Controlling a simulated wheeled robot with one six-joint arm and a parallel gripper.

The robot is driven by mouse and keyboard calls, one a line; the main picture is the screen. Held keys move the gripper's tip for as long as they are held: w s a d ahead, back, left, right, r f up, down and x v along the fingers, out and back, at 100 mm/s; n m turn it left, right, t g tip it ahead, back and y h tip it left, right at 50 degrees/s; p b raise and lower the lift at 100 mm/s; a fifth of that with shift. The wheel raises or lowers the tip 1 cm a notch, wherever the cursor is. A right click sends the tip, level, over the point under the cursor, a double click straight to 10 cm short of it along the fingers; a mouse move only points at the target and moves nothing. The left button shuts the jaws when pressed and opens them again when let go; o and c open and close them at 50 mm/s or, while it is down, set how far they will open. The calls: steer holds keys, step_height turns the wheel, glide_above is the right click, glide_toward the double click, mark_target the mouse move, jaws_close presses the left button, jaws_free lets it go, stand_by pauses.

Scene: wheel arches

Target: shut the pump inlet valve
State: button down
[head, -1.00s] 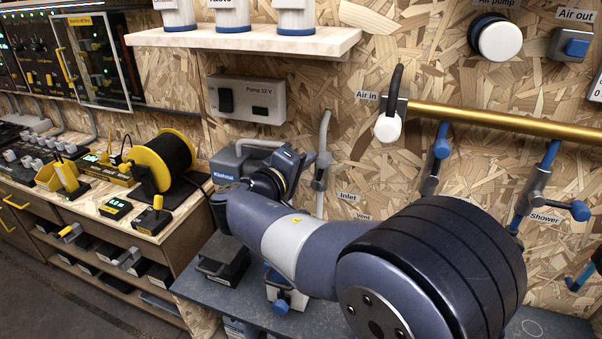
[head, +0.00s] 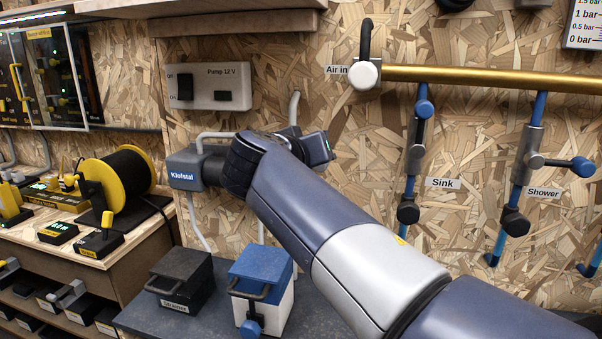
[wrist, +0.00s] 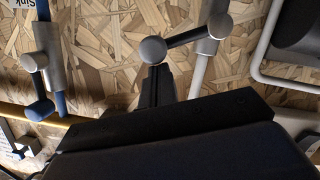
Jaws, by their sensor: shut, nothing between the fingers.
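The pump inlet valve (wrist: 220,25) shows in the wrist view as a round hub on a pale grey pipe (wrist: 197,75). Its dark lever (wrist: 186,39) runs left from the hub, roughly across the pipe, to a grey ball knob (wrist: 152,50). My gripper (wrist: 156,74) is shut and empty, with its black fingertips right at the knob; I cannot tell whether they touch it. In the head view my arm hides the valve and gripper, and only the upper grey pipe (head: 294,107) shows.
The sink valve (head: 416,152) and shower valve (head: 534,160) are on blue pipes to the right, under a brass pipe (head: 480,77). A pump switch box (head: 208,87) is on the wall. A black box (head: 180,277) and a blue-lidded box (head: 262,272) stand below.

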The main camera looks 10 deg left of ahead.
mark_target(324, 167)
steer(key=d+f+m+b, duration=0.1)
steer(key=b, duration=0.1)
steer(key=d+f+m+y+b, duration=0.1)
steer(key=b, duration=0.2)
steer(key=shift+f+m, duration=0.4)
steer(key=shift+b, duration=0.35)
steer(key=s+r+p, duration=0.4)
steer(key=s+r, duration=0.2)
steer(key=s, duration=0.3)
steer(key=shift+s+a+r, duration=0.15)
steer(key=shift+s+a, duration=0.15)
steer(key=shift+s, duration=0.1)
steer(key=shift+w, duration=0.1)
